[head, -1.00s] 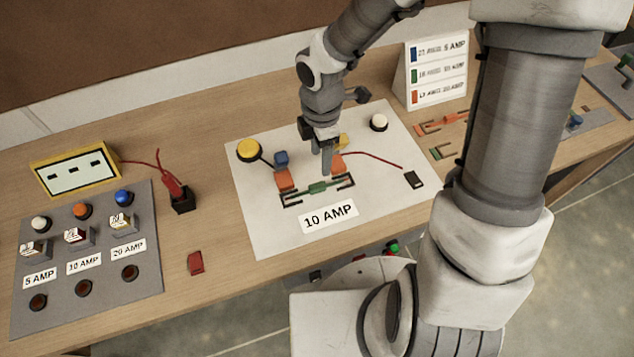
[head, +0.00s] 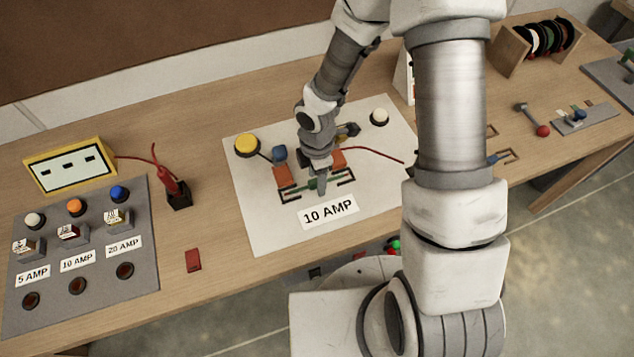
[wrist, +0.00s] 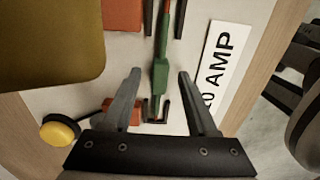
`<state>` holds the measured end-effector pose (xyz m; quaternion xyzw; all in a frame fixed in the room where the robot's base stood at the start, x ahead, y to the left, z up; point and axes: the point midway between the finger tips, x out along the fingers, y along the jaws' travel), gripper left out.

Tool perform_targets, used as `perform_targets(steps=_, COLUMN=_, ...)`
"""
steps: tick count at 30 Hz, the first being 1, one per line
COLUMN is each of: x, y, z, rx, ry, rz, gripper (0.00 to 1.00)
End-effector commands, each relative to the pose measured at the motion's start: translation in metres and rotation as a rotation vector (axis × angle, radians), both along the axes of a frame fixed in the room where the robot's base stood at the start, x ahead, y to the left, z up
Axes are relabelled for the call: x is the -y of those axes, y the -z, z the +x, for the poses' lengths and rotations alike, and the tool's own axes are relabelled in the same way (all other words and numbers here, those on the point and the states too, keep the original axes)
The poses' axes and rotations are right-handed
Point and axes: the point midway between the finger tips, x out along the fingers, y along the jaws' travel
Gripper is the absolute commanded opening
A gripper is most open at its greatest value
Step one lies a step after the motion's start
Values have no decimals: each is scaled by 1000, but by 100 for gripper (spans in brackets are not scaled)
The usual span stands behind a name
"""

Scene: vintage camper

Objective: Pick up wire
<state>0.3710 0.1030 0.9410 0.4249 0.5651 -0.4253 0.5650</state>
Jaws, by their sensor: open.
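The green wire piece (head: 312,184) lies on the white board, between black brackets (head: 345,176) above the 10 AMP label. In the wrist view the green wire (wrist: 160,72) runs lengthwise, with a reddish stretch toward the top and its lower end at a black bracket (wrist: 152,112). My gripper (head: 321,186) is low over the board, at the wire. In the wrist view my gripper (wrist: 160,75) is open, with one finger on each side of the wire and visible gaps between. Part of the wire is hidden by my gripper in the head view.
Orange blocks (head: 281,176) stand close beside the brackets. A yellow button (head: 247,145) and a white button (head: 379,117) are on the white board (head: 262,230). A red lead in a black holder (head: 179,195) and a red piece (head: 193,260) lie left.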

Motion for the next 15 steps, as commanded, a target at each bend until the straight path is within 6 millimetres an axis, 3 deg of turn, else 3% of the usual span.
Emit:
perform_targets(steps=5, x=0, y=0, z=0, rx=1, ry=1, rz=0, gripper=59)
perform_targets(steps=6, x=0, y=0, z=0, rx=1, ry=1, rz=0, gripper=55)
perform_targets(steps=15, x=0, y=0, z=0, rx=0, ry=1, rz=0, gripper=1)
